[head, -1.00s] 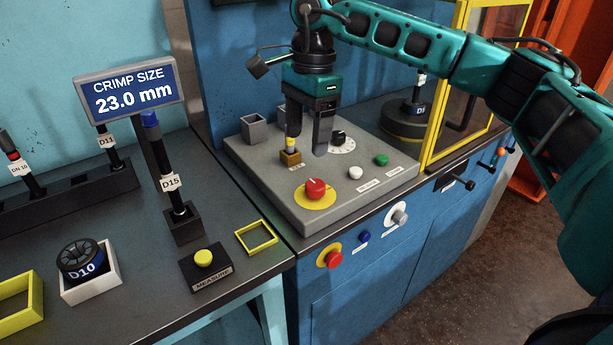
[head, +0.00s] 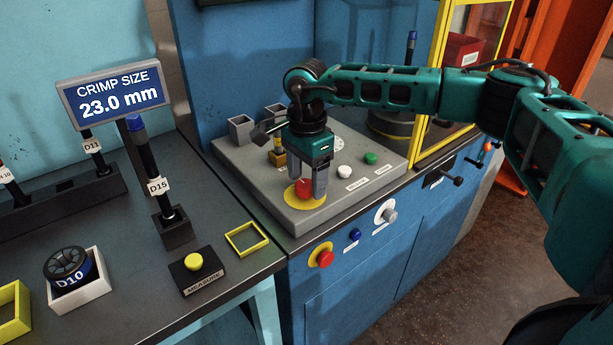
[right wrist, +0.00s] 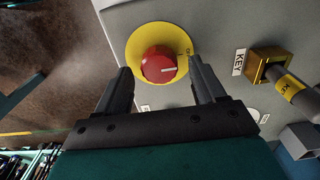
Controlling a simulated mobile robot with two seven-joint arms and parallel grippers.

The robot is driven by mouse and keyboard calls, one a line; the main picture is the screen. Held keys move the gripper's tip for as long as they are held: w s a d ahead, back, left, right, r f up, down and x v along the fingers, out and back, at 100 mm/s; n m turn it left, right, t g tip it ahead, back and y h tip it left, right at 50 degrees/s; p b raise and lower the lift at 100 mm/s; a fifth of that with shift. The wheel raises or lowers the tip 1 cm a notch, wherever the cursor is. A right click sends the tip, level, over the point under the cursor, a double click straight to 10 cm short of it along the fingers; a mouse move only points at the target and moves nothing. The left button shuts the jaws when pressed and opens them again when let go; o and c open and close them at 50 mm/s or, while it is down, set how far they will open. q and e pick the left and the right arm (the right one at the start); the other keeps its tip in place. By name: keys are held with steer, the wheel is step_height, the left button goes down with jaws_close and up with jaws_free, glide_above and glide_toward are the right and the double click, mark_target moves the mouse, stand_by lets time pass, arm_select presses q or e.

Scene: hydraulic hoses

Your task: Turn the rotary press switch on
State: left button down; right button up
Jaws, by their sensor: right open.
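The red rotary knob (head: 303,188) sits on a yellow disc on top of the grey control panel (head: 330,205). In the right wrist view the knob (right wrist: 158,64) shows a white pointer line, and part of a label shows on the disc's right side. My right gripper (head: 305,190) is open above the knob, with its fingers on either side of it. In the right wrist view the fingertips (right wrist: 158,68) flank the knob with gaps, and I see no contact. My left gripper is not in view.
A key in a brass block (head: 278,158) stands close behind the gripper. White (head: 344,172) and green (head: 370,158) buttons are to the right. A red button (head: 325,258) is on the cabinet front. The left bench holds a crimp size display (head: 115,95).

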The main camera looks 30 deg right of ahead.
steer(key=shift+f, duration=0.2)
steer(key=c, duration=1.1)
